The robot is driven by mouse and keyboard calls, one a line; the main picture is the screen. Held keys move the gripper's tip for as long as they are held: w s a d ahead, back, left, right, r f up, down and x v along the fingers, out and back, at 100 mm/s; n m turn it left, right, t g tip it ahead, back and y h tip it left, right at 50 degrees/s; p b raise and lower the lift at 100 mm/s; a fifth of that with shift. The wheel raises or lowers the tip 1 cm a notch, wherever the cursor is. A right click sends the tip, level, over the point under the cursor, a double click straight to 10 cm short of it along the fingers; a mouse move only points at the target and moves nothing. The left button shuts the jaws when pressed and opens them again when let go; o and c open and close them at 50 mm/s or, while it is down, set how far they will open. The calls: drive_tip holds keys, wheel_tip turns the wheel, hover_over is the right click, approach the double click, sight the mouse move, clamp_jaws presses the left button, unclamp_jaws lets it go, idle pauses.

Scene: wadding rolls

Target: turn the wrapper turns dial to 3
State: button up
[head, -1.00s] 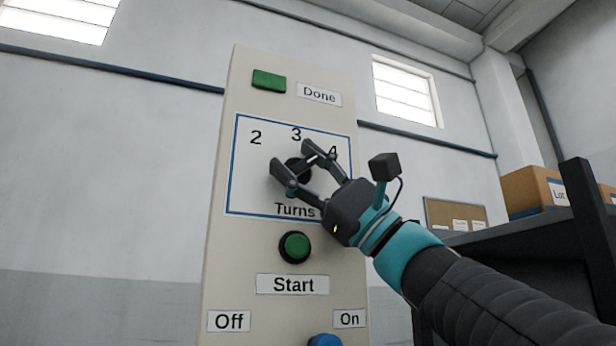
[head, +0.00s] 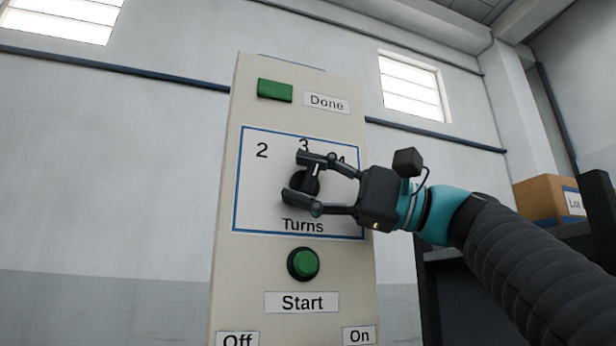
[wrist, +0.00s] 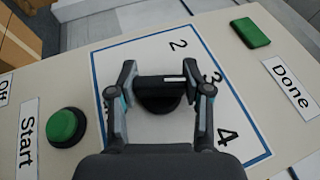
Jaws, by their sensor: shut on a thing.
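The turns dial (head: 308,182) is a black round knob with a raised bar and a white mark, on a cream panel (head: 345,105). Its blue-framed plate reads 2, 3, 4 around it and "Turns" below. My gripper (head: 301,178) reaches in from the right, one finger above and one below the dial. In the wrist view my gripper (wrist: 167,80) is shut on the ends of the dial's bar (wrist: 153,82). There the white mark lies at the end towards the 3 (wrist: 216,77), and the bar lines up roughly with it. In the head view a finger partly covers the 4.
A green Start button (head: 303,264) sits just below the plate, close to my lower finger. A green Done light (head: 275,91) is above. Off and On labels are at the bottom. A dark shelf with a cardboard box (head: 543,197) stands at the right.

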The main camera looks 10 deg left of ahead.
drive_tip(key=shift+n+h, duration=0.3)
drive_tip(key=shift+h, duration=0.3)
drive_tip(key=shift+f+h, duration=0.1)
drive_tip(key=shift+h, duration=0.4)
drive_tip(key=o, duration=1.2)
drive_tip(key=shift+w+d+f, duration=0.15)
drive_tip(key=shift+w+d, duration=0.05)
drive_tip(key=shift+d, duration=1.05)
drive_tip(key=shift+w+d+f, duration=0.1)
drive_tip(key=shift+w+d, duration=0.05)
drive_tip(key=shift+d, duration=1.05)
drive_tip(key=shift+w+d+f, duration=0.15)
drive_tip(key=shift+w+d, duration=0.05)
drive_tip(key=shift+d, duration=1.05)
